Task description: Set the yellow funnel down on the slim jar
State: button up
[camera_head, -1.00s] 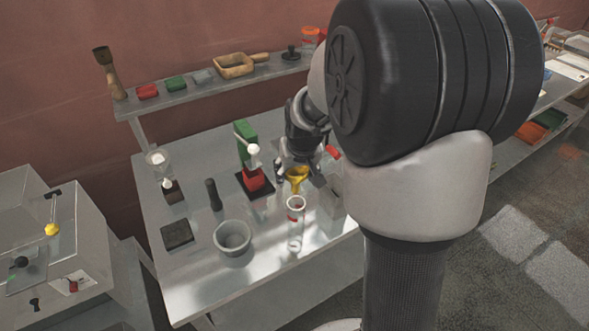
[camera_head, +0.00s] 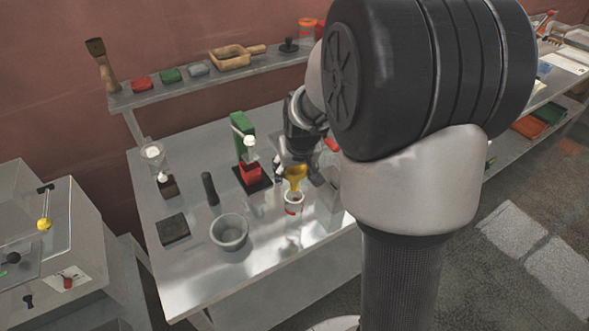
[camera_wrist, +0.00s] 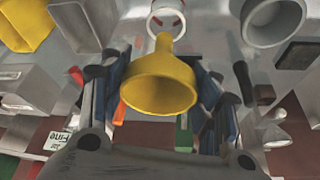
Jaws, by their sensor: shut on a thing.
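In the wrist view my gripper (camera_wrist: 160,95) has one finger on each side of the funnel (camera_wrist: 160,85). The spout points toward the open mouth of the jar (camera_wrist: 167,14) and its tip shows close to the rim. I cannot tell whether the spout touches the jar. My arm hides part of the table to the right.
A grey bowl (camera_head: 230,232) stands left of the jar. Behind are a green and red device (camera_head: 245,150) and a dark pestle (camera_head: 210,188). A dark square pad (camera_head: 173,229) lies at the left. The table front (camera_head: 215,278) is clear.

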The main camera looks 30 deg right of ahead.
aim_at(295, 187)
jog(key=shift+f+b, duration=2.4)
jog(key=shift+f, duration=0.75)
jog(key=shift+f+b, duration=0.45)
jog(key=shift+f, duration=0.1)
jog(key=o, duration=1.1)
